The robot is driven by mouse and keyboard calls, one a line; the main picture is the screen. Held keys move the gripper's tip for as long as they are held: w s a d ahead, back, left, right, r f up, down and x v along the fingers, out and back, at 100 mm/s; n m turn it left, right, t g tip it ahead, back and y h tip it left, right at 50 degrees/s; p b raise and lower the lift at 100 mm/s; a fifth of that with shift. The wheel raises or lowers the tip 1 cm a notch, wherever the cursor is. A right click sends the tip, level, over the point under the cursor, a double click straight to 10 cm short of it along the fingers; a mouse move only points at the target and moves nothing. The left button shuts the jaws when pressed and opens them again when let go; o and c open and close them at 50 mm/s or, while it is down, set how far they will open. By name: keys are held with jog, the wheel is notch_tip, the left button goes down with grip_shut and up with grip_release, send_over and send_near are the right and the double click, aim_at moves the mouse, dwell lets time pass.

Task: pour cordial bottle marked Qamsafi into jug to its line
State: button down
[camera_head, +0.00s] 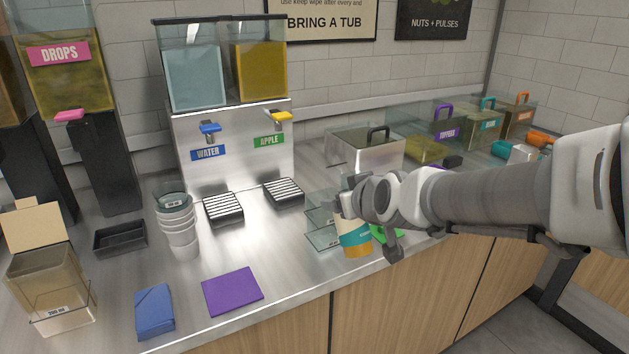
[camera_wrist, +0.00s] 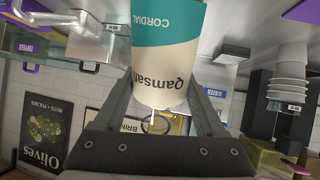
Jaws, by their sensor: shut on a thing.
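The cordial bottle (camera_head: 355,240) has a teal and cream label and orange liquid showing at its base. In the wrist view the bottle (camera_wrist: 165,70) reads "Qamsafi" and "CORDIAL", upside down like the rest of that picture. My gripper (camera_head: 352,200) is shut on the bottle, with a finger on each side of it. The bottle looks about upright near the counter's front edge; I cannot tell whether it touches the counter. A clear vessel (camera_head: 318,237), which may be the jug, stands just left of and behind the bottle, partly hidden. Its fill line cannot be made out.
Behind are the water and apple dispensers (camera_head: 232,110) with two drip trays (camera_head: 222,208). Stacked tubs (camera_head: 178,230), a purple mat (camera_head: 232,291), a blue cloth (camera_head: 154,309) and an open-topped box (camera_head: 50,280) lie left. Clear bins (camera_head: 365,150) stand behind my arm.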

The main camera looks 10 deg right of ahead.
jog(key=r+g+p, duration=0.1)
jog(key=p, duration=0.2)
jog(key=shift+g+p, duration=0.35)
jog(key=shift+g, duration=0.05)
jog(key=shift+f+g+h+p, duration=0.1)
jog(key=shift+g+h+p, duration=0.2)
jog(key=shift+p, duration=0.25)
jog(key=shift+f, duration=0.2)
jog(key=shift+r, duration=0.1)
jog(key=g+p, duration=0.1)
jog(key=p, duration=0.1)
jog(key=shift+s+d+r+p, duration=0.1)
jog(key=shift+s+r+p, duration=0.1)
jog(key=shift+p, duration=0.15)
jog(key=shift+s+f+n+g+h+p, duration=0.25)
jog(key=shift+g+p, duration=0.35)
jog(key=shift+p, duration=0.55)
jog(key=shift+f+g, duration=0.3)
jog(key=shift+f, duration=0.05)
